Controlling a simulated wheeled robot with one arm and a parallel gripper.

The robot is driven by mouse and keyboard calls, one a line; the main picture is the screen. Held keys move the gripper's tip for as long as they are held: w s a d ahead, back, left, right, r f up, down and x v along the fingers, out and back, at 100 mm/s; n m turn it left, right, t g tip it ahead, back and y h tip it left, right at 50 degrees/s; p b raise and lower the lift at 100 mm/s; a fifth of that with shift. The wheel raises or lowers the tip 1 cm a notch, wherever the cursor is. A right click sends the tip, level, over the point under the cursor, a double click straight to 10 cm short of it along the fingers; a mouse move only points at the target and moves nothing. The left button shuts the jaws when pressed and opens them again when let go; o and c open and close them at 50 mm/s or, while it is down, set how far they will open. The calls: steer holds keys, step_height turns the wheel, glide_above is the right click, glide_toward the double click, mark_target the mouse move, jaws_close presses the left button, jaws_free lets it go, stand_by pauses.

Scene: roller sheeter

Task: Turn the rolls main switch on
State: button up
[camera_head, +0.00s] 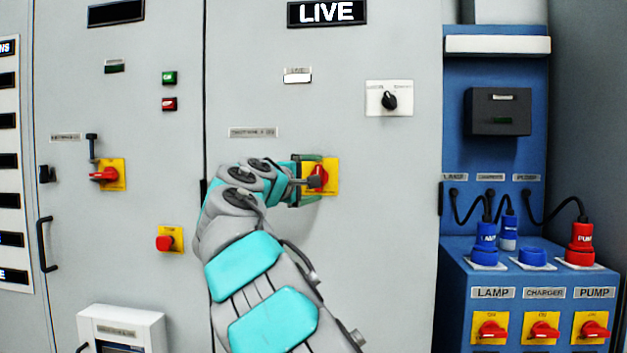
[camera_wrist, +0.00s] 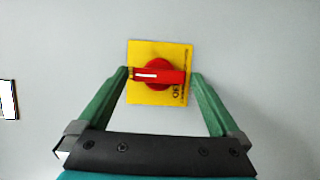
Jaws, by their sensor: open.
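A red rotary switch (camera_head: 319,177) on a yellow plate sits on the grey cabinet door below a small label too blurred to read. It fills the middle of the wrist view (camera_wrist: 160,74), where its handle, with a white stripe, lies nearly level across the plate. My gripper (camera_head: 309,183) is at this switch. In the wrist view its green fingers (camera_wrist: 160,77) are spread, one on each side of the red handle, with gaps between them and the handle. Nothing is held. My arm hides part of the door below left.
Another red switch (camera_head: 104,175) on yellow is on the left door, with a red button (camera_head: 165,243) lower down. A black selector knob (camera_head: 389,101) is up right. A lit LIVE sign (camera_head: 327,12) is above. A blue plug panel (camera_head: 528,270) stands at right.

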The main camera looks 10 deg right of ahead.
steer(key=b+v, duration=0.1)
steer(key=v, duration=0.6)
steer(key=shift+s+a, duration=0.25)
steer(key=shift+s, duration=0.05)
stand_by(0.3)
